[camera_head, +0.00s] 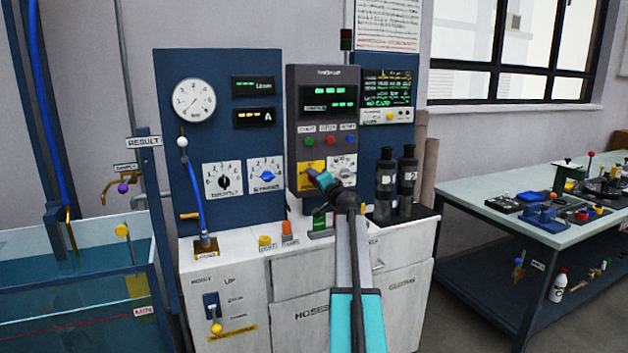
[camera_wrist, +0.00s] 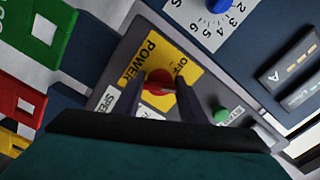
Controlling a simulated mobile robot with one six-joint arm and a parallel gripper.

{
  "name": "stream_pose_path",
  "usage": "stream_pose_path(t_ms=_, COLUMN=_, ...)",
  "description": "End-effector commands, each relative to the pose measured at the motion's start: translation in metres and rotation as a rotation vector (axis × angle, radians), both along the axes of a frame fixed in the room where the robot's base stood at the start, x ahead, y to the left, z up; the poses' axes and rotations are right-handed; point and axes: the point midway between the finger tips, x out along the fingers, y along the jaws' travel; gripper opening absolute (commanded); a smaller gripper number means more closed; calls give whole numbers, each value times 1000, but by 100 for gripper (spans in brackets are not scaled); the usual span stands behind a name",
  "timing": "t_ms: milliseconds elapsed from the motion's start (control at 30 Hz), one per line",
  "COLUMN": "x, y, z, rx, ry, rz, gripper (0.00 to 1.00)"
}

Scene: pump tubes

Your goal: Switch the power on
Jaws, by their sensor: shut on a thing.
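The power switch is a red knob (camera_wrist: 158,78) on a yellow plate marked POWER, with OFF lettered near one corner in the wrist view. The same yellow plate (camera_head: 307,167) shows in the head view at the lower left of the grey control box (camera_head: 321,78). My gripper (camera_wrist: 158,90) has its two dark fingers on either side of the red knob and is shut on it. In the head view my gripper (camera_head: 322,181) reaches up to the plate and hides the knob. Which way the knob points is hard to tell. The box's display (camera_head: 328,97) shows green marks.
Green, red and blue buttons sit above the switch. Two dark bottles (camera_head: 406,172) stand close on the right. The cabinet top (camera_head: 240,242) is below.

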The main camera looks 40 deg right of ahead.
Motion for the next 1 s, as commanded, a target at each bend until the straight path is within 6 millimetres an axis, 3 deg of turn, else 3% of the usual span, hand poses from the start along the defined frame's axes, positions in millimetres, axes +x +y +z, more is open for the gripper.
stream_pose_path(t_ms=500, x=2, y=1, z=5, rx=386, ry=-161, rz=1, gripper=15)
stream_pose_path(t_ms=1000, x=2, y=0, z=5, rx=472, ry=-197, rz=2, gripper=15)
